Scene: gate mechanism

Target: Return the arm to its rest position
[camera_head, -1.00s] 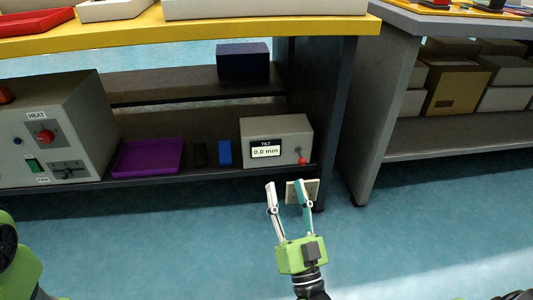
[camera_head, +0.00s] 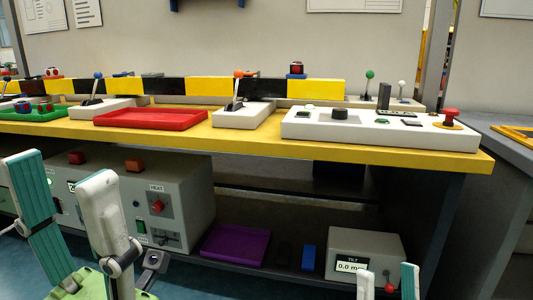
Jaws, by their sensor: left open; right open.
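My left gripper (camera_head: 60,175) shows large at the lower left, close to the camera. Its two white and teal fingers point up and stand wide apart, with nothing between them. They are in front of the grey box with the HEAT label (camera_head: 180,190). My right gripper (camera_head: 387,273) shows only by its two fingertips at the bottom edge, right of centre. They are apart and empty, in front of the TILT display box (camera_head: 375,243). The rest of the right gripper and its arm are out of view.
A yellow-edged workbench (camera_head: 330,147) spans the view. It carries a white control panel (camera_head: 350,130), a red tray (camera_head: 150,118) and lever boxes. A purple tray (camera_head: 235,243) and a blue block (camera_head: 308,258) are on the shelf below. A grey table (camera_head: 490,125) stands at right.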

